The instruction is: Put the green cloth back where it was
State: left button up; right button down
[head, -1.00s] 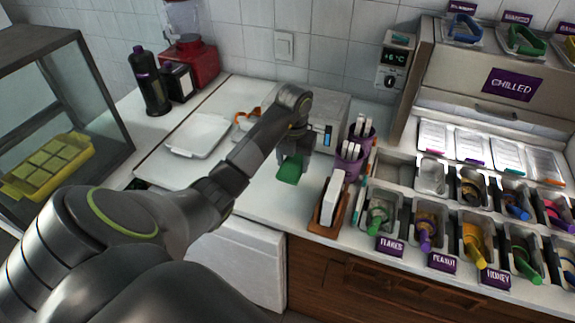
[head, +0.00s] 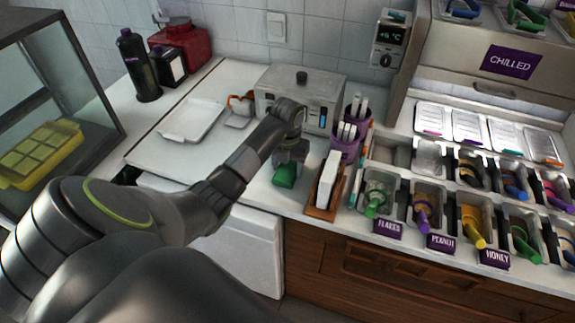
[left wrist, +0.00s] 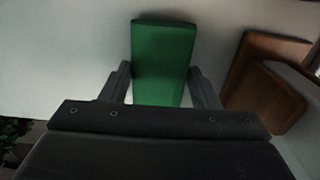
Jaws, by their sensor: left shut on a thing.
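The green cloth (head: 284,178) is a small folded block at the front of the white counter, left of the wooden holder. It also shows in the left wrist view (left wrist: 163,62), between the two fingers. My left gripper (head: 288,166) is shut on it from above. The cloth is at or just above the counter surface; I cannot tell whether it touches. The gripper hides its upper part in the head view. My right gripper is not in view.
The wooden holder (head: 318,211) with white cards stands just right of the cloth. Behind are purple cups (head: 346,146) and a white appliance (head: 272,95). Topping tubs (head: 424,196) fill the right. A white tray (head: 191,121) lies at left; the counter between is clear.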

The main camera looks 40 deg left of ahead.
pick_arm(q)
jog(key=shift+f, duration=0.2)
jog(key=o, duration=1)
jog(key=shift+c, duration=0.2)
jog(key=shift+r, duration=0.15)
